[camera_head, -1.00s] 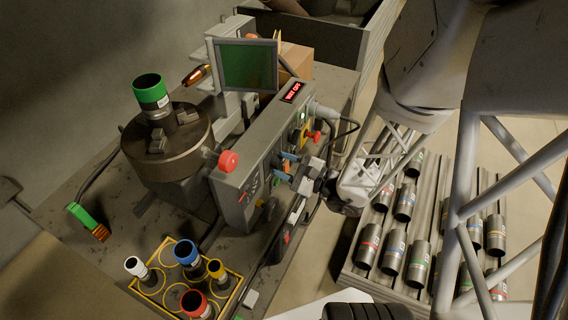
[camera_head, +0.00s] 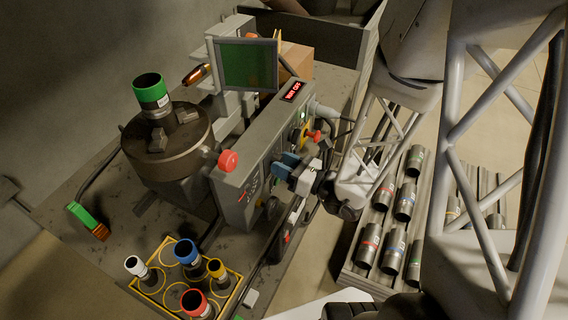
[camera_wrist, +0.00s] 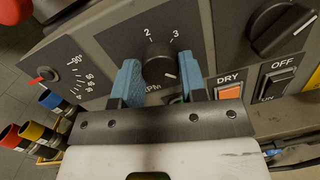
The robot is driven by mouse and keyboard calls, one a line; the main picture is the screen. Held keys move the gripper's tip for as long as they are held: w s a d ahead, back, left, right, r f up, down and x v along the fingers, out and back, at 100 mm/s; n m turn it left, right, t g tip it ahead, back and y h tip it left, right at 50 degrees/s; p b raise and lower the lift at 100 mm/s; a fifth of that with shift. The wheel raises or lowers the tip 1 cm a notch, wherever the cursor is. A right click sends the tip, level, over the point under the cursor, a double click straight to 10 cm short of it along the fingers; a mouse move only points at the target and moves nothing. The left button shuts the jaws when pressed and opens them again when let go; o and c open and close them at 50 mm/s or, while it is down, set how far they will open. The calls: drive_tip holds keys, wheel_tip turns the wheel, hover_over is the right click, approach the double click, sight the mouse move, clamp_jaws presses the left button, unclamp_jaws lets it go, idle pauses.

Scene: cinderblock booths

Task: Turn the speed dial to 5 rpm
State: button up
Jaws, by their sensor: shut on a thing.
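The speed dial (camera_wrist: 158,62) is a round black knob on the dark grey panel. The numbers 2 and 3 show above it and part of "rpm" below it. A pale pointer mark on the knob points to the lower right; the numbers on that side are hidden behind my right finger. My gripper (camera_wrist: 159,70) has blue fingers on either side of the knob and is shut on it. In the head view my gripper (camera_head: 285,167) is against the front of the control panel (camera_head: 240,192), and the dial is hidden there.
Right of the dial are an orange DRY switch (camera_wrist: 229,91), an OFF switch (camera_wrist: 279,80) and a larger black knob (camera_wrist: 282,27). A red button (camera_head: 228,161) sticks out at the panel's corner.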

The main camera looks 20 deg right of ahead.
drive_tip(key=shift+m, duration=1.5)
drive_tip(key=o, duration=0.9)
drive_tip(key=shift+s+d, duration=0.15)
drive_tip(key=shift+v, duration=3.65)
drive_tip(key=shift+r, duration=0.1)
